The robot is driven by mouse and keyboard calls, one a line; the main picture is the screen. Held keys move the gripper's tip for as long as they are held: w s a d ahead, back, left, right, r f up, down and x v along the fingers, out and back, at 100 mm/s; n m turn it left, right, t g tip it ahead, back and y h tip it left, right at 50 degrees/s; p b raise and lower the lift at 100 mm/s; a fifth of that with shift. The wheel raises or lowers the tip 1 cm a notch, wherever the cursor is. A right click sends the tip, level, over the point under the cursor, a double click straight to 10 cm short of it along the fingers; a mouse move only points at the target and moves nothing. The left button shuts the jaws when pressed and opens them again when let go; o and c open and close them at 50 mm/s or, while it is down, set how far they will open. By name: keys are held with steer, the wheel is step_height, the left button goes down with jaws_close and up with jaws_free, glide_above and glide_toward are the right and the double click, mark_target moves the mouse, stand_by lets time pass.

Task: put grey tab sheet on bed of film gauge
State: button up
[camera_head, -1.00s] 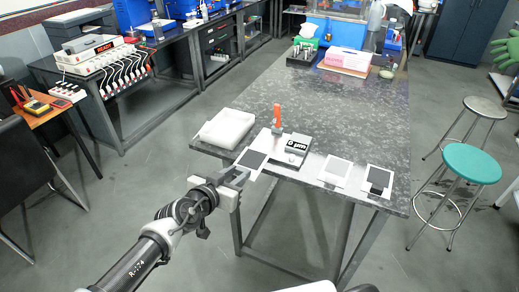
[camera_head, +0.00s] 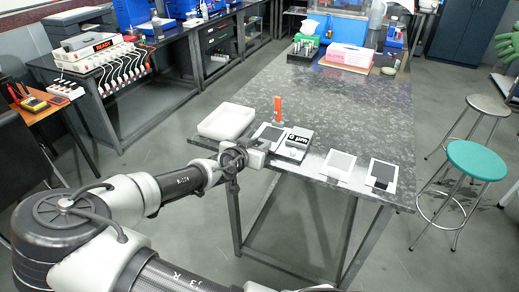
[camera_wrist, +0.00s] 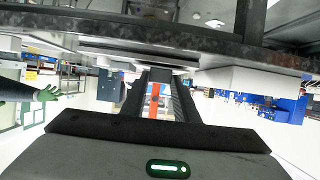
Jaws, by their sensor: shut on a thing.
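The film gauge (camera_head: 298,143) stands near the table's front left corner. It has a pale body, a display reading "0 µm" and an upright orange handle (camera_head: 278,108). The grey tab sheet (camera_head: 268,132), a dark panel with a pale border, lies over or on the gauge's bed, left of the display. I cannot tell whether it touches the bed. My gripper (camera_head: 262,144) is at the sheet's near edge, shut on it. In the wrist view, the fingers (camera_wrist: 160,95) point toward the orange handle (camera_wrist: 154,102); the sheet is nearly edge-on there.
A white tray (camera_head: 226,110) stands just left of the gauge. The middle of the table (camera_head: 345,115) is clear. Stools (camera_head: 476,160) stand to the right.

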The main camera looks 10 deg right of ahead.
steer(key=shift+f, duration=0.1)
steer(key=shift+f, duration=0.15)
steer(key=o, duration=1)
